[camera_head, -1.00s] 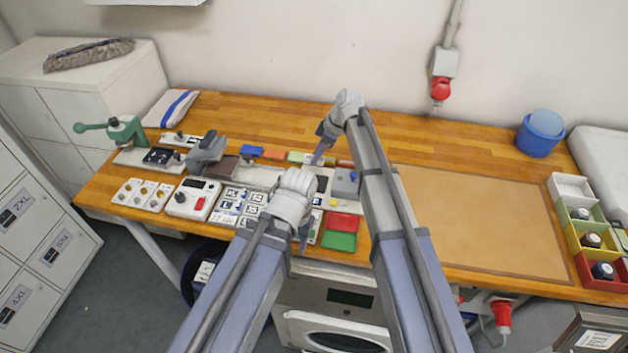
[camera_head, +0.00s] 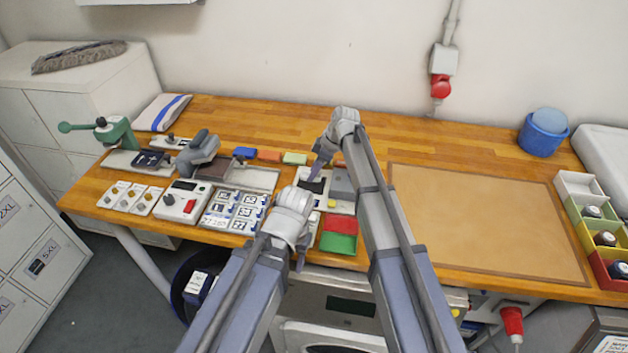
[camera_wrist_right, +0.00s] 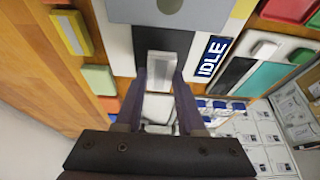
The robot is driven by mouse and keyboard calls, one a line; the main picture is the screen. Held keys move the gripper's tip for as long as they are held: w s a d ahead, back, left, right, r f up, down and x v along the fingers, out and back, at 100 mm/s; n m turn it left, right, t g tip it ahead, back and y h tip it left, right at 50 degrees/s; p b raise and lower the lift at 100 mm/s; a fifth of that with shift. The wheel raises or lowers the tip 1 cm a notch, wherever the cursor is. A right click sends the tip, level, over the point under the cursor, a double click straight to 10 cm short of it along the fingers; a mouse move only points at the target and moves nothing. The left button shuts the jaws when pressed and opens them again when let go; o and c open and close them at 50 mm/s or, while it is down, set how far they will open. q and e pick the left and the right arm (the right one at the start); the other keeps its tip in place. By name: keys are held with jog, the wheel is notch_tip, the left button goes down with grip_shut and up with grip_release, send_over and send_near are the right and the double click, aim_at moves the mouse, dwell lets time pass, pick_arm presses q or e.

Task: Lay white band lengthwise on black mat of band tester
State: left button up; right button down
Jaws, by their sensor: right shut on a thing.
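In the right wrist view the black mat (camera_wrist_right: 142,42) shows around the white band (camera_wrist_right: 163,62). My right gripper (camera_head: 315,172) is shut on the white band, just over the mat. I cannot tell whether the band touches the mat. The tester's display (camera_wrist_right: 212,56) reads IDLE. In the head view the fingers hide the band. My left gripper (camera_head: 301,260) hangs at the table's front edge; its jaw opening is unclear.
Red (camera_head: 341,224) and green (camera_head: 338,243) trays lie in front of the tester. Blue (camera_head: 245,152), orange (camera_head: 269,156) and green (camera_head: 294,158) pieces line the back. A white device (camera_head: 187,201) with a red button stands left. A bare tan board (camera_head: 480,225) covers the right.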

pick_arm(q)
jog(key=shift+f+b, duration=0.7)
jog(key=shift+f, duration=0.5)
pick_arm(e)
jog(key=shift+f, duration=1.15)
jog(key=shift+f, duration=0.1)
jog(key=shift+f, duration=0.15)
jog(key=c, duration=0.5)
grip_release()
pick_arm(q)
jog(key=shift+f, duration=0.15)
